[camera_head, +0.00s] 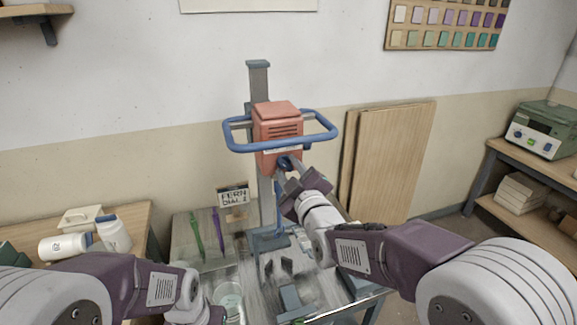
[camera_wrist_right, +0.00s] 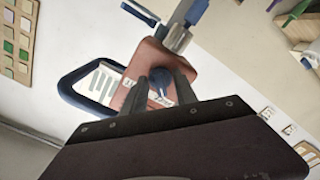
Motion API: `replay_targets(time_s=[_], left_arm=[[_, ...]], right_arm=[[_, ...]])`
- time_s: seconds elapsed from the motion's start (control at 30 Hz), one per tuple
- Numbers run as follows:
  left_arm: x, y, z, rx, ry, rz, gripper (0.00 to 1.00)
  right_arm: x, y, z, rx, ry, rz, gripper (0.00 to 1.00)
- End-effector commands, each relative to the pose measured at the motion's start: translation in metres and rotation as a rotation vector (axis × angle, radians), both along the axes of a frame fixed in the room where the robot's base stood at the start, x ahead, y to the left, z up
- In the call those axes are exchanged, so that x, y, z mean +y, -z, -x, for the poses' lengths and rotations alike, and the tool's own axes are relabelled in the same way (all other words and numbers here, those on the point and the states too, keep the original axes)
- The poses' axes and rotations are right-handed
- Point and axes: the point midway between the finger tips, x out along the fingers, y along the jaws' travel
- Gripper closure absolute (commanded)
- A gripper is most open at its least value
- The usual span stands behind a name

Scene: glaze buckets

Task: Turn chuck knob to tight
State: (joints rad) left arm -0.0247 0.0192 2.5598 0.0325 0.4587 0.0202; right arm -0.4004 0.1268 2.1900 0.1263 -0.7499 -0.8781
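The drill-like mixer has an orange-red head (camera_head: 277,135) with a blue loop handle (camera_head: 236,134) on a grey upright column (camera_head: 259,80). The dark blue chuck knob (camera_head: 287,162) is on the lower front of the head. My right gripper (camera_head: 296,178) is raised to it from below. In the right wrist view, the knob (camera_wrist_right: 160,82) sits between the two fingers of my right gripper (camera_wrist_right: 162,92), which stand apart on either side of it. Firm contact cannot be made out.
A sign (camera_head: 233,196) stands left of the column, near green and purple tools (camera_head: 196,236). White jugs (camera_head: 113,234) are on the wooden table at left. Boards (camera_head: 390,165) lean on the wall. A green device (camera_head: 541,129) sits on the right shelf.

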Motion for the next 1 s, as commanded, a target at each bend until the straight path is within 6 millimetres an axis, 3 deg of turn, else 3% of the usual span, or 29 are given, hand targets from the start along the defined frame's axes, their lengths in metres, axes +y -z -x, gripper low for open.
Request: replay_targets(time_s=[0.27,0.4,0.77,1.0], left_arm=[[0.0,-0.001,0.0,0.0,0.0,0.0,0.52],[0.0,-0.001,0.0,0.0,0.0,0.0,0.52],[0.0,0.003,0.0,0.0,0.0,0.0,0.52],[0.0,0.018,0.0,0.0,0.0,0.0,0.52]], right_arm=[[0.001,0.0,-0.004,-0.001,0.0,0.0,0.65],[0.001,0.0,-0.004,0.0,0.0,0.0,0.99],[0.001,0.002,-0.004,0.006,0.001,-0.019,1.0],[0.001,0.004,-0.004,0.041,0.002,-0.132,1.0]])
